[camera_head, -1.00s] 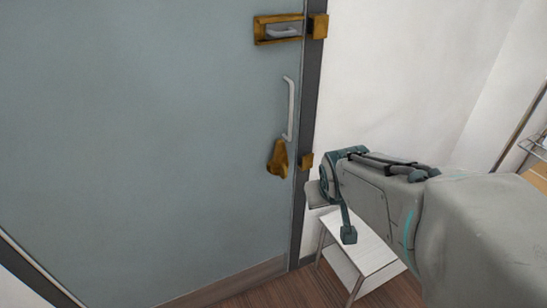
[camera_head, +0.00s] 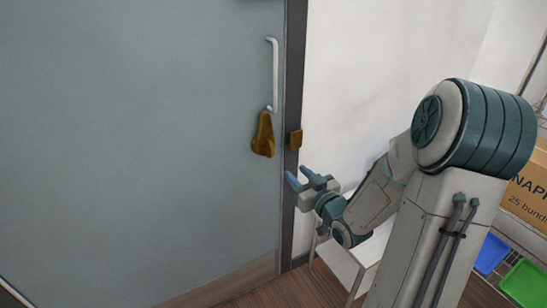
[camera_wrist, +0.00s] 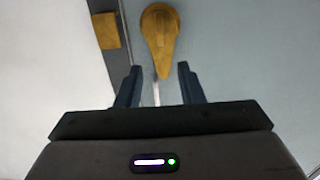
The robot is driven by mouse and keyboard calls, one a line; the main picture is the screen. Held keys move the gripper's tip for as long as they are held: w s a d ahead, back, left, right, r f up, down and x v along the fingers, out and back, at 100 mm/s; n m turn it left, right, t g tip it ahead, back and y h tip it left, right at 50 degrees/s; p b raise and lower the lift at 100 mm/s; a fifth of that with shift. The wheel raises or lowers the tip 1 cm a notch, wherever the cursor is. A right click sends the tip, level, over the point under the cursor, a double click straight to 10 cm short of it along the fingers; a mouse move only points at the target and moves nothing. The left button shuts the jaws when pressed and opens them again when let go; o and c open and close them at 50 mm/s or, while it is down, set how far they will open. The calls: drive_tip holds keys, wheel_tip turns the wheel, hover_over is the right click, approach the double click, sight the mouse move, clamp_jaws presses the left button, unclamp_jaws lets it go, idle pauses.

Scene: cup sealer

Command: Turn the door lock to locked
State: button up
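The brass-colored door lock (camera_head: 263,134) is on the grey-blue door (camera_head: 140,130), just below the pale bar handle (camera_head: 274,75). Its narrow end points up and its broad end down in the head view. The wrist view shows the lock (camera_wrist: 160,32) ahead, upside down, with its narrow end toward the gap between my fingers. My gripper (camera_head: 298,176) is right of and below the lock in the head view. Its two dark fingers (camera_wrist: 160,82) are apart and empty. They appear clear of the lock, but the exact distance cannot be told.
A brass strike block (camera_head: 295,139) is on the dark door frame (camera_head: 288,215) beside the lock. A small white table (camera_head: 368,250) stands below my arm. A cardboard box (camera_head: 530,190) and blue and green bins (camera_head: 525,283) are at the right.

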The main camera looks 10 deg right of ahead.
sight(273, 148)
drive_tip(key=x, duration=1.4)
drive_tip(key=shift+r, duration=0.1)
drive_tip(key=shift+s, duration=0.1)
drive_tip(key=shift+c, duration=0.3)
drive_tip(key=shift+d, duration=0.1)
clamp_jaws()
